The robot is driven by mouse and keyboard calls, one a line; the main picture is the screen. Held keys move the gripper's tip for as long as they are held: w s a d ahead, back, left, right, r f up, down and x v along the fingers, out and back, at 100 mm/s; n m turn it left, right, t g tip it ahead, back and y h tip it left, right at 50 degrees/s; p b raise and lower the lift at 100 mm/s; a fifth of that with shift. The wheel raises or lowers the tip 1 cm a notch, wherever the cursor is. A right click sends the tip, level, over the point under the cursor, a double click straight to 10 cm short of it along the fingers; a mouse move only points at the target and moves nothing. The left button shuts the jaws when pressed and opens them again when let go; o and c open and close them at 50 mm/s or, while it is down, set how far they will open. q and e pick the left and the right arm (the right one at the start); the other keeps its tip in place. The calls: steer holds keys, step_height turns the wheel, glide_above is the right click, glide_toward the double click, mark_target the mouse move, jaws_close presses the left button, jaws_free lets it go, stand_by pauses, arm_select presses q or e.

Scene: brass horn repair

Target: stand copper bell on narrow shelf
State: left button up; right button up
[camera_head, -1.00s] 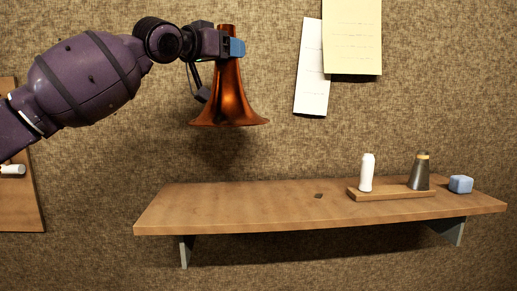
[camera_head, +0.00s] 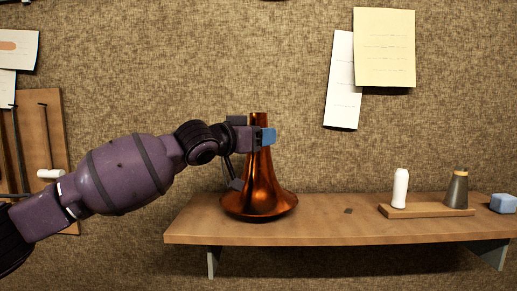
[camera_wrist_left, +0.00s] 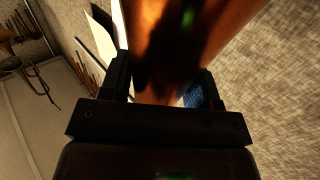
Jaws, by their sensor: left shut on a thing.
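The copper bell (camera_head: 262,185) is upright, flared rim down, over the left part of the narrow wooden shelf (camera_head: 320,232). Its rim looks level with the shelf top; I cannot tell whether it touches or hangs just above. My left gripper (camera_head: 262,138) is shut on the bell's narrow neck, with a blue finger pad showing on the right side. In the left wrist view the bell (camera_wrist_left: 180,30) fills the space between the fingers (camera_wrist_left: 165,88). My right gripper is not in view.
On the shelf's right part, a wooden tray (camera_head: 428,211) holds a white bottle (camera_head: 400,188) and a dark cone-shaped container (camera_head: 456,190). A blue block (camera_head: 503,203) sits at the right end. A small dark patch (camera_head: 348,211) lies mid-shelf. Papers (camera_head: 384,48) hang on the wall above.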

arm_select(q)
steer(key=shift+f, duration=1.5)
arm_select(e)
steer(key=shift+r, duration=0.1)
arm_select(q)
steer(key=o, duration=1.5)
steer(key=shift+f, duration=0.1)
steer(key=shift+c, duration=0.2)
steer(key=shift+a, duration=0.1)
steer(key=b+v, duration=0.2)
steer(key=v, duration=1)
steer(key=shift+b, duration=0.4)
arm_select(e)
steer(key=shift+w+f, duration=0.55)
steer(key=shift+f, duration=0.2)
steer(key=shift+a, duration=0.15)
